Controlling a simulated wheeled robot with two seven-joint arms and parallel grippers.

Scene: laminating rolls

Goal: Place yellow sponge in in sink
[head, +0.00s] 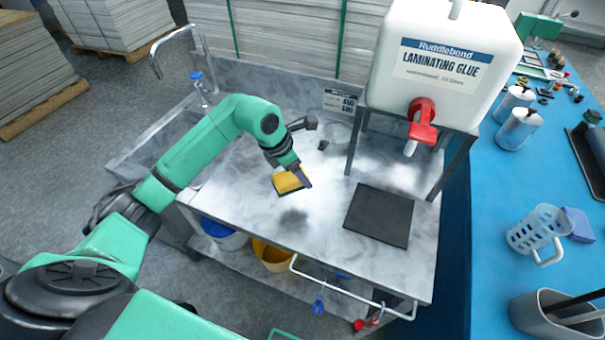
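The yellow sponge (287,182) has a dark layer on its underside. It is in the grip of my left gripper (302,175), over the middle of the grey marble-patterned counter. A dark shadow lies on the counter below and apart from it, so the sponge appears raised. The fingers look shut on the sponge, though their far side is hidden. The sink (137,160) is at the left end of the counter, under the faucet (180,38), and my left arm hides much of it. My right gripper is not in view.
A large white glue tank (445,105) with a red tap stands on a metal frame at the counter's right. A dark square mat (379,215) lies before it. A small sign (340,101) and a black piece (323,145) are behind the sponge.

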